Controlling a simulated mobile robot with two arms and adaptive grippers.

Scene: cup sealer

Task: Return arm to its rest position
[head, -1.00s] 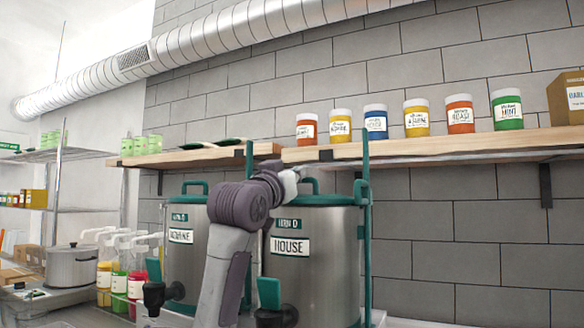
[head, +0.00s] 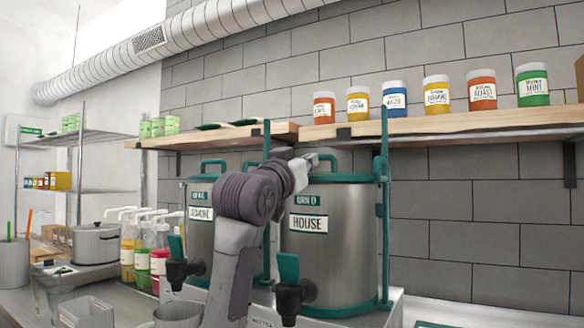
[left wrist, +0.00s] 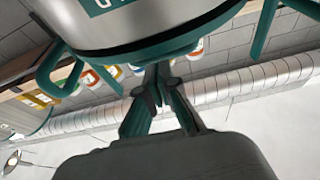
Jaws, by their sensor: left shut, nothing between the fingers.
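My left arm (head: 247,200) rises from the bottom centre of the head view and bends at a purple-grey joint in front of the two urns. Its pale wrist part (head: 292,178) points right, near the top of the HOUSE urn (head: 335,250). The fingers are hard to make out there. In the left wrist view my left gripper (left wrist: 158,82) is shut and empty, its fingers together just below a teal-rimmed steel urn, whose rim (left wrist: 190,40) crosses the top. I cannot tell whether they touch. My right gripper is in neither view.
A second urn (head: 200,228) stands left of the HOUSE urn. Black taps (head: 290,298) with teal levers stick out in front. A wooden shelf (head: 450,125) with several coloured jars runs above. Syrup bottles (head: 142,255) and a pot (head: 96,243) stand left. A grey cup (head: 178,314) is at the front.

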